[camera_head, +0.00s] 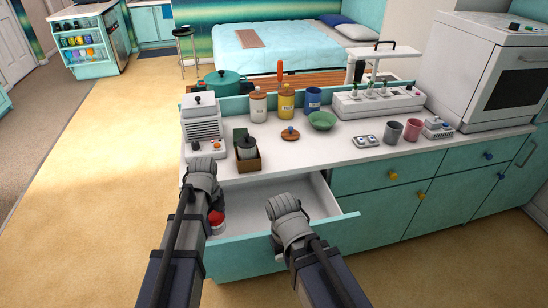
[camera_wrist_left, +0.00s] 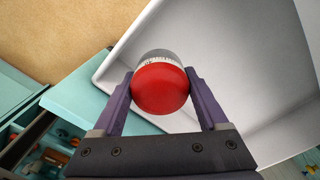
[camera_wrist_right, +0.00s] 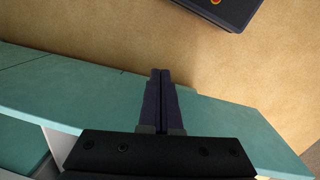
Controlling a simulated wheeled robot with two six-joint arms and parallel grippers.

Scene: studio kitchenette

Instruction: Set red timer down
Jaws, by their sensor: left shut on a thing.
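The red timer (camera_wrist_left: 160,92) has a rounded red top and a grey part with a pale marked band. My left gripper (camera_wrist_left: 158,80) is shut on it, one finger on each side. In the head view the timer (camera_head: 215,217) shows at the left part of the open drawer (camera_head: 275,195), partly hidden by my left arm. I cannot tell whether it touches the drawer floor. The drawer has a white, bare interior and a teal front. My right gripper (camera_wrist_right: 160,78) is shut and empty, its fingers together above the drawer's front edge.
The white counter (camera_head: 340,158) above the drawer holds a brown box (camera_head: 248,160) with a dark jar, a white appliance (camera_head: 204,125), a green bowl (camera_head: 322,120), and a grey cup (camera_head: 393,132) and a pink cup (camera_head: 412,130). The drawer's middle and right are free.

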